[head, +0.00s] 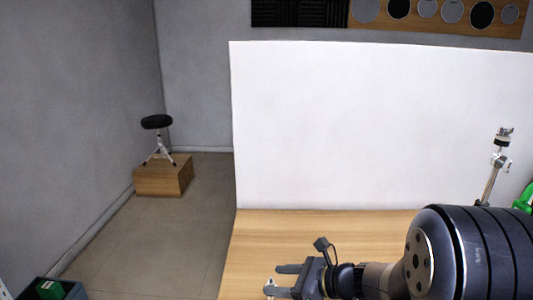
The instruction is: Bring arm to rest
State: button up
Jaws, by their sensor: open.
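My gripper (281,279) is in the lower middle of the head view, its two dark fingers pointing left and spread apart. It is open, and I see nothing held between the fingers. It is over the wooden table (300,228), near the table's left edge. My dark arm comes in from the lower right and hides the table's right part.
A white panel (370,125) stands along the table's back. A metal stand (490,180) and a green object (524,198) are at the right. A dark bin (68,286) is lower left. Floor between is clear.

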jog(key=shift+r, duration=0.3)
